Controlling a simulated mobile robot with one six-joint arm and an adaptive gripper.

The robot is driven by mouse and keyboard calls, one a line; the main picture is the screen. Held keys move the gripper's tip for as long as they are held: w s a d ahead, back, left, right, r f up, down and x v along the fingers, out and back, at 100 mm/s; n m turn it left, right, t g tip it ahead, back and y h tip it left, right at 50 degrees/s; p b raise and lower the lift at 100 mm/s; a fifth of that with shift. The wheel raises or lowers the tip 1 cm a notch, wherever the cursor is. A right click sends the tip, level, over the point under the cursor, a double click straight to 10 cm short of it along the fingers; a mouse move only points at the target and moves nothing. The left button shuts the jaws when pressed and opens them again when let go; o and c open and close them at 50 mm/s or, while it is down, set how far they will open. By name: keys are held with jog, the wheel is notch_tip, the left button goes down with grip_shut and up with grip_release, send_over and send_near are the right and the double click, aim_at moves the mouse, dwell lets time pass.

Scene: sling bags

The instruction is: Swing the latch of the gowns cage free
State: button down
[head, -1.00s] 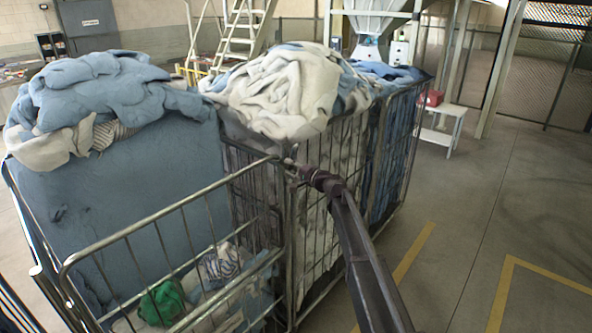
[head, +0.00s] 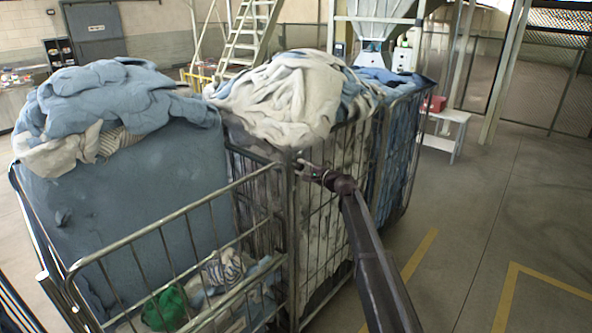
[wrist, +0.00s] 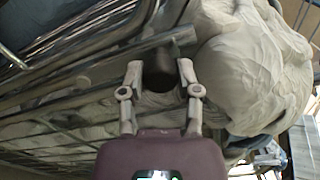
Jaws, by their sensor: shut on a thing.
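Three wire cages stand in a row in the head view. The near left cage (head: 165,225) has a barred front gate, the middle cage (head: 318,235) holds white linen, and the far right cage (head: 402,150) holds blue cloth. I cannot tell by a label which is the gowns cage. My gripper (head: 303,168) is at the top corner post between the left and middle cages. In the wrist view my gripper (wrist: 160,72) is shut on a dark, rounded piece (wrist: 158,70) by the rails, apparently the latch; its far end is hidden.
Blue and white laundry (head: 110,105) heaps above the left cage, and white linen (head: 285,95) bulges over the middle one near my gripper. A white step stool (head: 447,130) stands behind at right. Floor with yellow lines (head: 510,285) is clear at right.

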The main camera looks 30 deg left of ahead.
jog(key=shift+w+a, duration=0.1)
dwell(0.3)
jog(key=shift+c, duration=1.5)
grip_release()
jog(key=shift+a, duration=0.1)
jog(key=shift+d, duration=0.65)
jog(key=v, duration=1.1)
jog(key=shift+f, duration=0.1)
